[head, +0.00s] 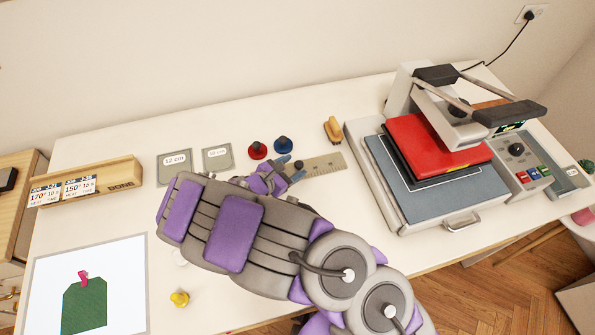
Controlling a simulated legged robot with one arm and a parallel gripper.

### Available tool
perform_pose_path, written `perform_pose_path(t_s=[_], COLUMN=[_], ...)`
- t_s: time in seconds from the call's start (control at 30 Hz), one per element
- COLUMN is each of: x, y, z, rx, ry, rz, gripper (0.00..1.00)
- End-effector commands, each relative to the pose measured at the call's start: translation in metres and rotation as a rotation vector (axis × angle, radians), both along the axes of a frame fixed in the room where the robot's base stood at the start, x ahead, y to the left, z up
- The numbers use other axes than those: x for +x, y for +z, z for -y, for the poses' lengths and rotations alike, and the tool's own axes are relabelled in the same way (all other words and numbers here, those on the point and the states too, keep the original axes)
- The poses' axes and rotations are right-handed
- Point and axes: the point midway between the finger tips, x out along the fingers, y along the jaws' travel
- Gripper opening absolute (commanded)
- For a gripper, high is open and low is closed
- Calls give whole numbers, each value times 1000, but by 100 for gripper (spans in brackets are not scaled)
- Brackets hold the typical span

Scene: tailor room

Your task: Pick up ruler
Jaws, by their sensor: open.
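The ruler (322,166) is a short, flat, beige strip with dark markings and a hole near its right end. It lies on the white table in the head view, right of centre. My gripper (293,170) is over the ruler's left end, with its fingers apart. My gripper hides that left end. I cannot tell whether the fingers touch the ruler.
A red knob (257,150) and a blue knob (283,145) stand just behind the ruler. A wooden-handled brush (333,130) lies behind its right end. A heat press (405,215) fills the table's right side. Two grey cards (217,167) lie at the left.

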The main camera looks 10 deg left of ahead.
Motion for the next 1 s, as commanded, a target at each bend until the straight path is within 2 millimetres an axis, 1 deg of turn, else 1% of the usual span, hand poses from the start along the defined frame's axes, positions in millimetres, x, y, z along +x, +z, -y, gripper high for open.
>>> perform_pose_path(t_s=[0.03,0.17,0.4,0.43,1.0], x=[6,13,14,14,14], y=[-4,-7,-7,-7,-6], z=[5,8,6,6,8], rx=[0,1,-1,-1,0], ry=[-2,0,1,1,1], rz=[0,0,1,1,1], gripper=[60,60,60,58,3])
